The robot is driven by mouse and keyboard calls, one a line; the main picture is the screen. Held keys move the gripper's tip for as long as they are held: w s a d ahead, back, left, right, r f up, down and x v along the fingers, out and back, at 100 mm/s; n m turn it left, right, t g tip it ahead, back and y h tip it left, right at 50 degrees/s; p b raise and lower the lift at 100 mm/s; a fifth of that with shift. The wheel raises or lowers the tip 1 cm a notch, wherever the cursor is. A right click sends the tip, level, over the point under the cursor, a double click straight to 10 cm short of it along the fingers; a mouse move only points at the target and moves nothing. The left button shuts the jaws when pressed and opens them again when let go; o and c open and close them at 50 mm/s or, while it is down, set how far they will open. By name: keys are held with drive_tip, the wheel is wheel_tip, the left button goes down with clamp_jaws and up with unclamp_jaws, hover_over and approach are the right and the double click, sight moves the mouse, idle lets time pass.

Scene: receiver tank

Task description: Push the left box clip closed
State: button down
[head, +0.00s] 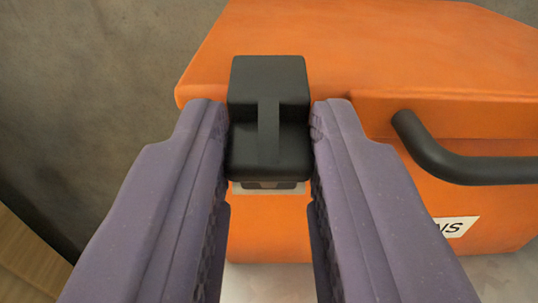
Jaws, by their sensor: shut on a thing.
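The left box clip (268,120) is a black block at the front upper edge of the orange box (300,45). Its upper part overlaps the lid edge and its lower part hangs over the front face. My gripper (269,125) has its two purple fingers on either side of the clip, shut on it. A small grey metal plate (268,187) shows just below the clip on the box front. I cannot tell from this view whether the clip is latched.
A black curved handle (465,168) sticks out from the box front at the right. A white label (455,227) with dark letters is below it. A grey wall (80,90) is at the left, with a wooden surface (25,265) at lower left.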

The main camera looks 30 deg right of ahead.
drive_tip(key=p, duration=0.1)
drive_tip(key=r+g+y+p, duration=0.1)
drive_tip(key=shift+w+d+r+p, duration=0.1)
drive_tip(key=shift+w+d+p, duration=0.15)
drive_tip(key=shift+p, duration=0.15)
drive_tip(key=shift+w+d+g+p, duration=0.1)
drive_tip(key=shift+w+g+p, duration=0.05)
drive_tip(key=shift+g+p, duration=0.35)
drive_tip(key=shift+f, duration=0.25)
drive_tip(key=c, duration=0.9)
unclamp_jaws()
drive_tip(key=p+v, duration=0.2)
drive_tip(key=v, duration=0.5)
drive_tip(key=shift+s+r, duration=0.15)
drive_tip(key=shift+s, duration=0.2)
